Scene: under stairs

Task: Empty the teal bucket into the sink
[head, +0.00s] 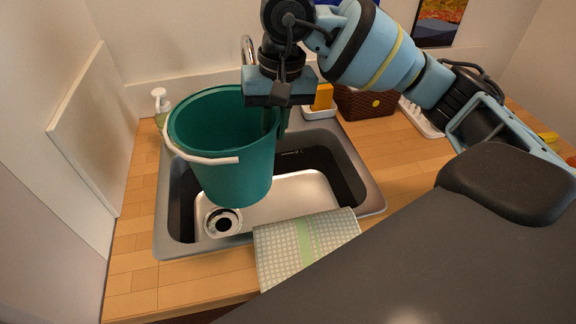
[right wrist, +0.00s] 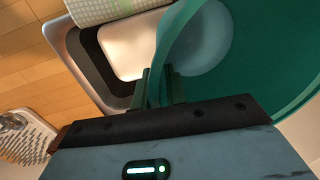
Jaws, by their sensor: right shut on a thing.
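The teal bucket (head: 233,172) hangs above the left part of the sink, close to upright with a slight tilt. Its white handle (head: 200,159) hangs down over its near side. My right gripper (head: 277,122) is shut on the bucket's right rim, with one finger inside and one outside. In the right wrist view the fingers (right wrist: 160,90) straddle the bucket wall (right wrist: 275,60). A pale round area shows inside the bucket there; I cannot tell whether it is contents or the bottom. The steel sink (head: 300,190) has a drain (head: 222,222) at front left. My left gripper is not in view.
A checked towel (head: 305,243) hangs over the sink's front edge. A soap bottle (head: 160,105) stands at back left, the tap (head: 248,48) behind. A sponge in a holder (head: 321,98), a brown basket (head: 366,102) and a white grater-like thing (head: 420,117) stand at back right. A wall panel (head: 90,130) borders the left.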

